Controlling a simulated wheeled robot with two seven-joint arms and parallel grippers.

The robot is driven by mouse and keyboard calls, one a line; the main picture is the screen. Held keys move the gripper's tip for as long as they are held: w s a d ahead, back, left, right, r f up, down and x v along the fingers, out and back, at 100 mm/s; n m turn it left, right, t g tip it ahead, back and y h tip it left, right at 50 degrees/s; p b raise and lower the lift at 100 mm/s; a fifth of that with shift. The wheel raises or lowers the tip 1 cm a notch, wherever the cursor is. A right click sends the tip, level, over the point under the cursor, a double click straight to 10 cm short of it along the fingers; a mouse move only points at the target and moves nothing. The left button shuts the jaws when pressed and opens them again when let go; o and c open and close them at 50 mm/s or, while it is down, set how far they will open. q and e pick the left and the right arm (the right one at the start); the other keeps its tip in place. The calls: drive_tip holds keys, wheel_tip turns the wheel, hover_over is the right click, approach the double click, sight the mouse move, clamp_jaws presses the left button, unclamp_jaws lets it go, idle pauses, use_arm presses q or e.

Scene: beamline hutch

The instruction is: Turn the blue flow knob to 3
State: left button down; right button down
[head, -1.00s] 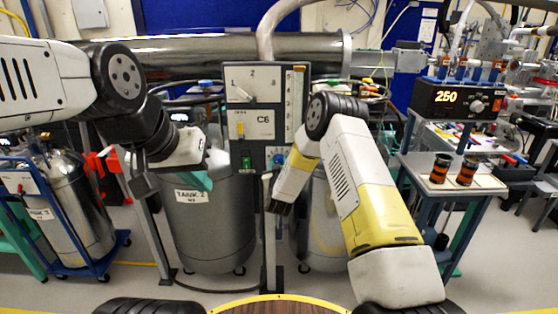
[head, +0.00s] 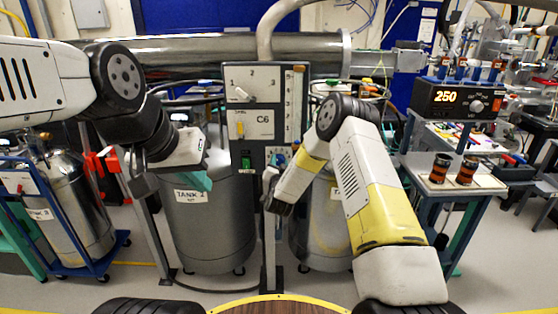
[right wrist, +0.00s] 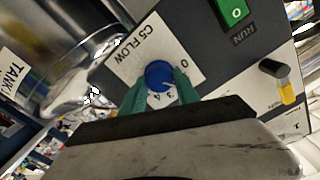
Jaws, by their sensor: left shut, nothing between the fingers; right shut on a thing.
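The blue flow knob (right wrist: 158,75) sits on a white plate lettered C5 FLOW (right wrist: 135,62) in the right wrist view. My right gripper (right wrist: 160,89) has its teal fingers on either side of the knob and is shut on it. A 0 shows on the plate to the right of the knob, and small numbers show below it. I cannot tell for sure which number the knob points to. In the head view my right gripper (head: 277,207) is low in front of the panel, its fingers hidden. My left gripper (head: 203,180) is shut and empty, left of the panel.
The grey control panel (head: 266,92) carries a white knob (head: 241,94), a yellow switch (head: 239,129) and a green RUN switch (right wrist: 235,12). Metal tanks (head: 215,225) stand behind my arms. A side table (head: 455,182) with two dark cylinders is at the right.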

drive_tip(key=m, duration=0.5)
drive_tip(key=shift+d+f+m, duration=0.1)
drive_tip(key=shift+d+m, duration=0.05)
drive_tip(key=shift+m, duration=2.05)
drive_tip(key=c, duration=0.9)
unclamp_jaws()
drive_tip(key=s, duration=0.7)
drive_tip(key=shift+s, duration=0.4)
